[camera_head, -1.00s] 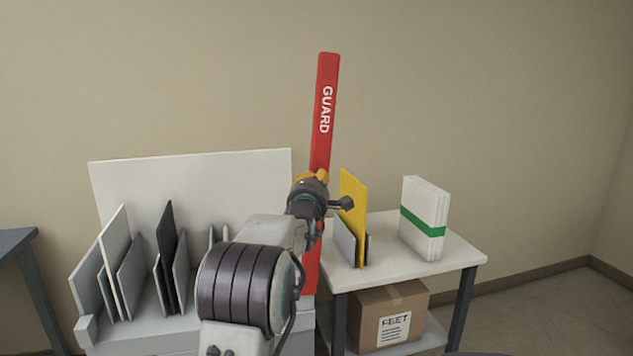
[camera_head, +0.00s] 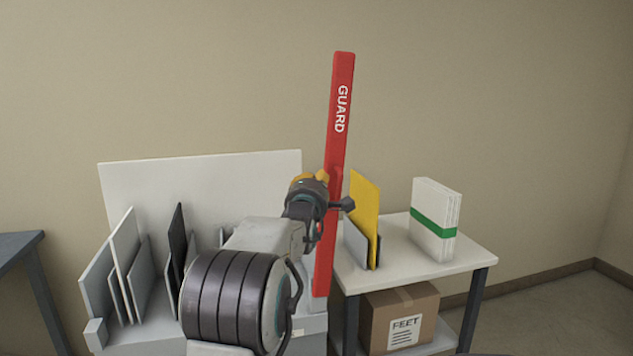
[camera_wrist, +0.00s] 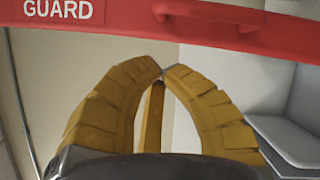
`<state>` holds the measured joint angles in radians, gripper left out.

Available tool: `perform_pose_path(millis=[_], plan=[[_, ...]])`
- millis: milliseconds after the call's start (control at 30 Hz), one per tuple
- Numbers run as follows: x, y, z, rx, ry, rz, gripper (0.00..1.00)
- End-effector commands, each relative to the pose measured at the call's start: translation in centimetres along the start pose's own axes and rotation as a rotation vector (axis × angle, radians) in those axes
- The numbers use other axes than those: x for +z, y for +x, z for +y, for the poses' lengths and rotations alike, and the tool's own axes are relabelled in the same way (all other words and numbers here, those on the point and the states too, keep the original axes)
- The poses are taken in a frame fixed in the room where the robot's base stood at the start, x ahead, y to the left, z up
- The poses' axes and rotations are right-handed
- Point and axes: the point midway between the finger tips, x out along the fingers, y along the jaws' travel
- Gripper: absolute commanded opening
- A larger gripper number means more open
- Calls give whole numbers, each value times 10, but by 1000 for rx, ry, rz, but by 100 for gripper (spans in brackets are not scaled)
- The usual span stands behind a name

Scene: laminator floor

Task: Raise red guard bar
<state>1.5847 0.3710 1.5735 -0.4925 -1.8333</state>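The red guard bar (camera_head: 340,120) stands nearly upright, leaning slightly right at its top, with "GUARD" in white on its upper part. It also crosses the top of the wrist view (camera_wrist: 130,14), where its red handle (camera_wrist: 215,12) shows in part. My gripper (camera_head: 322,177) is just in front of the bar at about mid-height and hides part of it. In the wrist view my yellow fingers (camera_wrist: 162,72) meet at their tips with nothing seen between them. The tips lie just below the handle in that picture and appear apart from it.
A white and grey rack (camera_head: 95,335) with several upright panels stands behind my arm. On the right, a white-topped table (camera_head: 460,258) holds a yellow panel (camera_head: 365,205) and a green-banded white stack (camera_head: 437,220), with a cardboard box (camera_head: 400,312) below. A dark table edge (camera_head: 20,243) is at left.

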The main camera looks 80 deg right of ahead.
Motion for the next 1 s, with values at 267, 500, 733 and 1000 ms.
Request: perform_pose_path(millis=[267, 500, 733, 1000], plan=[[0, -38, 6, 4, 0, 1, 0], [1, -64, 10, 2, 0, 2, 0], [1, -75, 12, 2, 0, 3, 0], [1, -76, 12, 1, 0, 3, 0]])
